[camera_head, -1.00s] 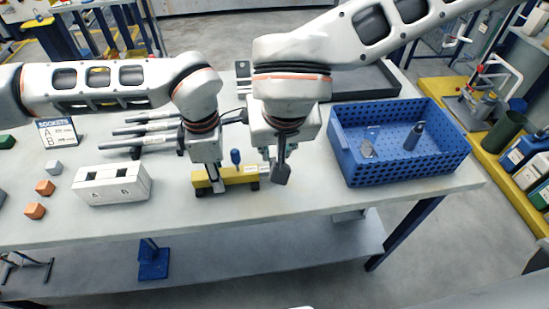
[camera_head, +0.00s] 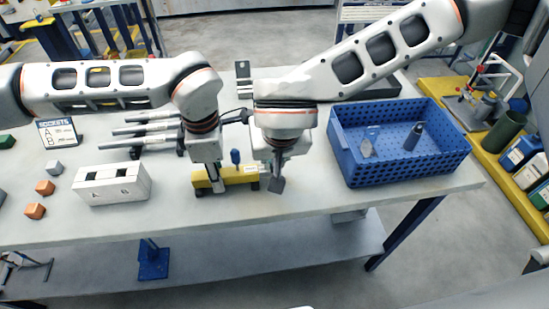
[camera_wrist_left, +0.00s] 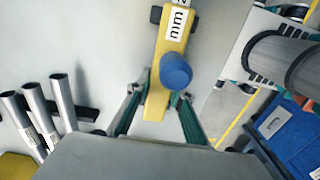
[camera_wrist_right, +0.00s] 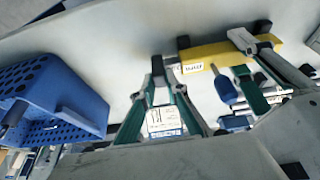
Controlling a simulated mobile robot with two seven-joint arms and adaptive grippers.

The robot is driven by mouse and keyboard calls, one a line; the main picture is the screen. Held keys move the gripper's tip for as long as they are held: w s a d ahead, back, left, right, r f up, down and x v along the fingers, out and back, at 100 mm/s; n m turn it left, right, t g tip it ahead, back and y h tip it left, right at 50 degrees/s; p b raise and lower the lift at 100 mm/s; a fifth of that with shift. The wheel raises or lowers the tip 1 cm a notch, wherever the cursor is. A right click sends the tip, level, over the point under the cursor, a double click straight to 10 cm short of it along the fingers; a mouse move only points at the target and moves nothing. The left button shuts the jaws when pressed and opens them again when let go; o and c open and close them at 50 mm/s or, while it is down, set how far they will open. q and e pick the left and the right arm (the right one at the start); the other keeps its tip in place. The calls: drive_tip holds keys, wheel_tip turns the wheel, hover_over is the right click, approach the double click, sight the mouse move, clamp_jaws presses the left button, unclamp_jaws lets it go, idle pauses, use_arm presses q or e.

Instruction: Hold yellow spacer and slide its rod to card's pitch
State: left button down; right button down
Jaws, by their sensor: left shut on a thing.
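The yellow spacer (camera_head: 236,175) lies near the middle of the table, with black end feet and a white "mm" label. A blue knob (camera_head: 235,157) stands on it; it also shows in the left wrist view (camera_wrist_left: 175,72). My left gripper (camera_head: 217,186) is shut on the spacer's left part, its fingers on either side.
A blue perforated bin (camera_head: 395,172) stands to the right. A white block marked A and B (camera_head: 112,190) and orange and grey blocks are at the left. Grey tubes (camera_head: 150,130) lie behind the left gripper. The front strip of table is clear.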

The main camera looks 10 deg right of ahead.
drive_tip(key=shift+d, duration=1.35)
drive_tip(key=shift+a, duration=0.1)
drive_tip(key=c, duration=2.3)
unclamp_jaws()
drive_tip(key=v, duration=1.2)
drive_tip(key=shift+r, duration=0.1)
use_arm(q)
drive_tip(key=c, duration=1.7)
unclamp_jaws()
